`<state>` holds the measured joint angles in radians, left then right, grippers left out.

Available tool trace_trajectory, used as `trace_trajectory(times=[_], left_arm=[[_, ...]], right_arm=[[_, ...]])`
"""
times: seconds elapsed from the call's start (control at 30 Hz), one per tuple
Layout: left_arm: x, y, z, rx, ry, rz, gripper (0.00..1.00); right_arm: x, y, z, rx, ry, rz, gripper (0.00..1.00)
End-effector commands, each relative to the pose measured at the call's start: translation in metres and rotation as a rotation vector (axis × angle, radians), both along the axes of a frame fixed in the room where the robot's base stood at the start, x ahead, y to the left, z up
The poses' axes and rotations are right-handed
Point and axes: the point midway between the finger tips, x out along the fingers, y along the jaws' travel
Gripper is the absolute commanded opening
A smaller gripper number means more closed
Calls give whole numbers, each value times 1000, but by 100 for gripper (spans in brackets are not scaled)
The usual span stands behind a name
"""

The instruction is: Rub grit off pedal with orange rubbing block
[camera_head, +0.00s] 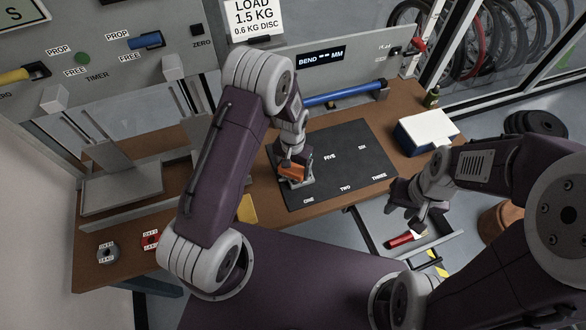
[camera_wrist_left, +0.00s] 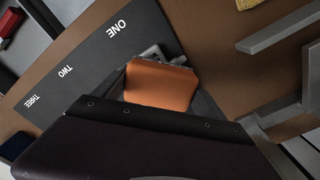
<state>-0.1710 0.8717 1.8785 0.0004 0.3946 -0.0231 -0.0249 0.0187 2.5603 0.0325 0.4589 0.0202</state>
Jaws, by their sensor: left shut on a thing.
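The orange rubbing block (camera_head: 293,173) is held in my left gripper (camera_head: 292,163), low over the black mat near the word ONE. It shows large in the left wrist view (camera_wrist_left: 160,86). The grey pedal (camera_head: 306,158) is directly under and beside the block on the mat; a grey edge of it shows in the wrist view (camera_wrist_left: 150,54). The block seems to touch or nearly touch the pedal; I cannot tell which. Grit is too small to make out. My right gripper (camera_head: 408,211) is open and empty, off the table's front edge above an open drawer.
The black numbered mat (camera_head: 348,150) lies on the brown table (camera_head: 265,215). A yellow piece (camera_head: 247,208) lies left of the mat, partly behind my left arm. A blue-and-white box (camera_head: 427,130) stands right. A red-handled item (camera_head: 405,239) lies in the drawer. The mat's right part is clear.

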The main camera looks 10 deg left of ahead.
Motion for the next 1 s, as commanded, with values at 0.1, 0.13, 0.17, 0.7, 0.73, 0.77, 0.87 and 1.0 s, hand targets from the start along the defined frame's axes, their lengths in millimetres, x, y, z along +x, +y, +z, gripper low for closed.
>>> trace_trajectory(times=[0.1, 0.13, 0.17, 0.7, 0.73, 0.77, 0.87, 1.0], left_arm=[[2, 0, 18, -1, -3, 0, 38], [2, 0, 21, -1, -3, 0, 38], [2, 0, 23, -1, -3, 0, 38], [6, 2, 65, -1, -3, 2, 38], [6, 2, 66, -1, -3, 2, 38], [6, 2, 66, -1, -3, 2, 38], [6, 2, 65, -1, -3, 2, 38], [6, 2, 65, -1, -3, 2, 38]], right_arm=[[0, 0, 15, 0, 0, 0, 36], [0, 0, 17, 0, 0, 0, 36], [0, 0, 19, 0, 0, 0, 36], [0, 0, 55, 0, 0, 0, 36], [0, 0, 55, 0, 0, 0, 36], [0, 0, 55, 0, 0, 0, 36], [0, 0, 54, 0, 0, 0, 36], [0, 0, 54, 0, 0, 0, 36]])
